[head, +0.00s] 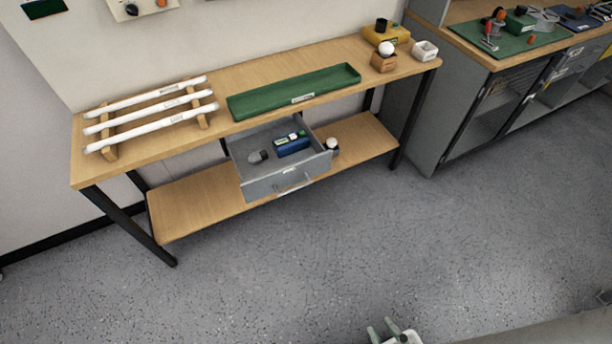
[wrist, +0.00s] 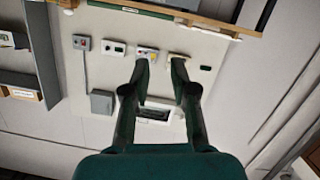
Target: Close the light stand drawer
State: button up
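The light stand is a wooden bench (head: 230,85) with dark metal legs, against the wall in the head view. Its grey drawer (head: 258,188) hangs under the top and is pulled out toward the room. A handle (head: 293,183) is on its front. Inside lie a blue box (head: 292,145) and a small dark grey item (head: 258,156). My gripper (head: 393,329) shows at the bottom edge of the head view, well apart from the drawer. In the wrist view my gripper (wrist: 160,68) has its two fingers spread with nothing between them. The drawer is not clearly seen in the wrist view.
White tubes on a rack (head: 155,110) and a green tray (head: 293,94) are on the bench top. A lower shelf (head: 190,205) runs beneath the drawer. A grey workbench (head: 480,100) stands at the right. The speckled floor (head: 300,260) in front is clear.

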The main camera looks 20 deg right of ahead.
jog(key=w+f+n, duration=0.2)
jog(key=w+n, duration=0.1)
jog(key=w+f+n+t, duration=0.1)
jog(key=w+f+n, duration=0.1)
jog(key=n, duration=0.1)
jog(key=w+f+n, duration=0.2)
jog(key=w+n, duration=0.1)
jog(key=shift+w+d+f+n+t, duration=0.3)
jog(key=shift+d, duration=0.1)
grip_shut()
jog(key=n+t+y, duration=0.1)
jog(key=n, duration=2.3)
send_near(315, 168)
jog(key=w, duration=0.7)
jog(key=shift+w+a, duration=0.15)
